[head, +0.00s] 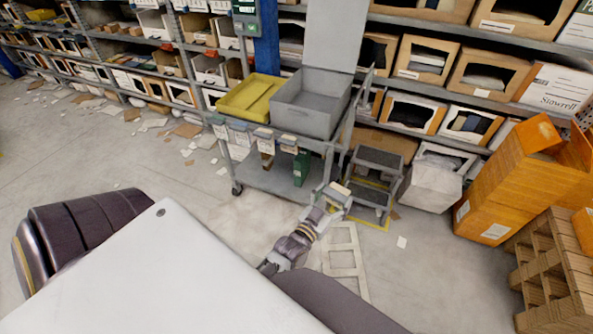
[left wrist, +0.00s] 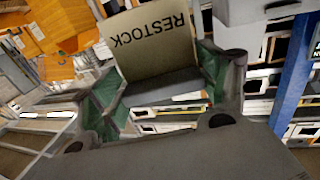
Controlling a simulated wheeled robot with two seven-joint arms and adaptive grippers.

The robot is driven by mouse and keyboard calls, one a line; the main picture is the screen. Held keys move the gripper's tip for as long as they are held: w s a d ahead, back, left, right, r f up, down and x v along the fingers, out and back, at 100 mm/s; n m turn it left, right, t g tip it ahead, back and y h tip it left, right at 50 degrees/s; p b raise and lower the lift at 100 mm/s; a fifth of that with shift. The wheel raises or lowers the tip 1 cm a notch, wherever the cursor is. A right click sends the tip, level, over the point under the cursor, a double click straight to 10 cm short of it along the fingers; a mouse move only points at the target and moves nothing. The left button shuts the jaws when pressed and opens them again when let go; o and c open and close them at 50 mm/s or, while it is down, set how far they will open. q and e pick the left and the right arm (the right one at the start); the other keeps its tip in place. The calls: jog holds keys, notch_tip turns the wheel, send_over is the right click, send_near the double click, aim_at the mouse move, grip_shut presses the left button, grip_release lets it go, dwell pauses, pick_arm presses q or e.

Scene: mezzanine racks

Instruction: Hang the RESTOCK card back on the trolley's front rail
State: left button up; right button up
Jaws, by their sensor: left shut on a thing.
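The RESTOCK card (left wrist: 153,47) is beige with dark lettering, which reads upside down in the left wrist view. My left gripper (left wrist: 168,82) is shut on its edge. In the head view my left gripper (head: 337,192) is low, right of the grey trolley (head: 262,180) and in front of a step stool; the card there is small and hard to make out. The trolley's front rail (head: 322,146) runs along its top shelf's near edge, with several pale cards (head: 240,138) hanging from it. The card is apart from the rail. My right gripper is not in view.
A yellow tray (head: 250,97) and a grey bin (head: 311,103) stand on the trolley. A grey step stool (head: 375,172) is right of it. Orange boxes (head: 510,185) and a wooden pallet (head: 555,265) stand at the right. Racks line the back. Floor left of the trolley has scattered papers.

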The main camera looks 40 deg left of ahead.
pick_arm(q)
jog(key=shift+w+a+f, duration=0.1)
jog(key=shift+w+a, duration=0.05)
jog(key=shift+a, duration=0.1)
jog(key=w+a+f+n+y+b, duration=0.1)
jog(key=w+a+f+y+b, duration=0.1)
jog(key=a, duration=0.7)
jog(key=w+a+f+n+y+b, duration=0.1)
jog(key=w+a+f+y+b, duration=0.1)
jog(key=a, duration=0.7)
jog(key=w+f+b, duration=0.1)
jog(key=w+b, duration=0.1)
jog(key=b, duration=0.1)
jog(key=shift+w+a+n+g, duration=0.15)
jog(key=shift+a+n+g, duration=0.15)
jog(key=shift+a+n, duration=0.1)
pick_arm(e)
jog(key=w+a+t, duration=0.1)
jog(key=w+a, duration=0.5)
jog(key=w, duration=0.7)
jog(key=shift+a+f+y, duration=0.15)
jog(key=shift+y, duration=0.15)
pick_arm(q)
jog(key=shift+w+b, duration=0.2)
jog(key=shift+b, duration=0.15)
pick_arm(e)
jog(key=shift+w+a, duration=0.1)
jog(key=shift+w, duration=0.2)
